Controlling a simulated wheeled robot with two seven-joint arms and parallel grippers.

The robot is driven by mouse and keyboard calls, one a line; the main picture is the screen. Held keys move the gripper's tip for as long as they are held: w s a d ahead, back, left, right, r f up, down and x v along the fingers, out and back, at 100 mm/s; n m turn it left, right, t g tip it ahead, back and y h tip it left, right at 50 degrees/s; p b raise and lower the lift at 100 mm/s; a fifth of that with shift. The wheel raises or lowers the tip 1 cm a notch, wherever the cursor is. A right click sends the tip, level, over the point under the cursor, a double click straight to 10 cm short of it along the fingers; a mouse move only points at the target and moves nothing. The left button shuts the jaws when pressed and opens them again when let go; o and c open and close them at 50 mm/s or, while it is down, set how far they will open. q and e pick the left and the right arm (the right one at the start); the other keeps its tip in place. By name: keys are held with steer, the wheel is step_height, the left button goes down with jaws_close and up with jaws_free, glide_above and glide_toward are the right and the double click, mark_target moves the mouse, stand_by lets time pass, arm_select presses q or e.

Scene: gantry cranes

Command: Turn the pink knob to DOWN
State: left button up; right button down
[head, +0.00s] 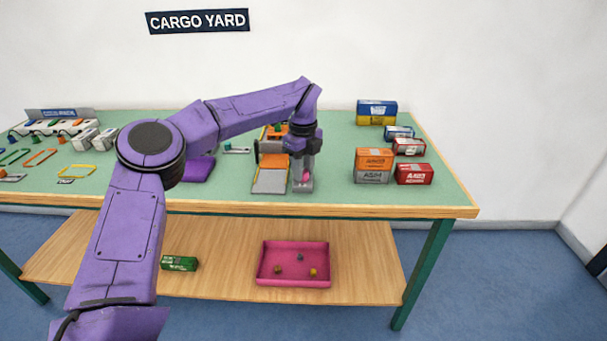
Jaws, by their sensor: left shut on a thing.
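The pink knob (306,176) shows as a small patch of pink near the front edge of the green table, on a small grey base (302,187). My left gripper (304,172) points down over it and is shut on the knob. The fingers hide most of the knob. I cannot read the DOWN marking or which way the knob points. My right gripper is not in view.
Just left of the knob stands an orange and grey crane-like unit (270,181). Orange, grey and red boxes (414,174) stand to the right. A pink tray (292,283) with small pieces lies on the lower shelf. Green table surface (335,150) is bare behind right.

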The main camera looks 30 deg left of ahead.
mark_target(304, 171)
arm_select(q)
steer(key=shift+w+r+n+b, duration=0.1)
steer(key=shift+r+n+b, duration=0.1)
steer(key=shift+n+b, duration=0.3)
steer(key=shift+a, duration=0.1)
steer(key=o, duration=1.1)
steer(key=shift+c, duration=0.2)
steer(key=shift+f, duration=0.1)
step_height(304, 171, up, 11)
steer(key=p, duration=0.2)
steer(key=shift+f, duration=0.2)
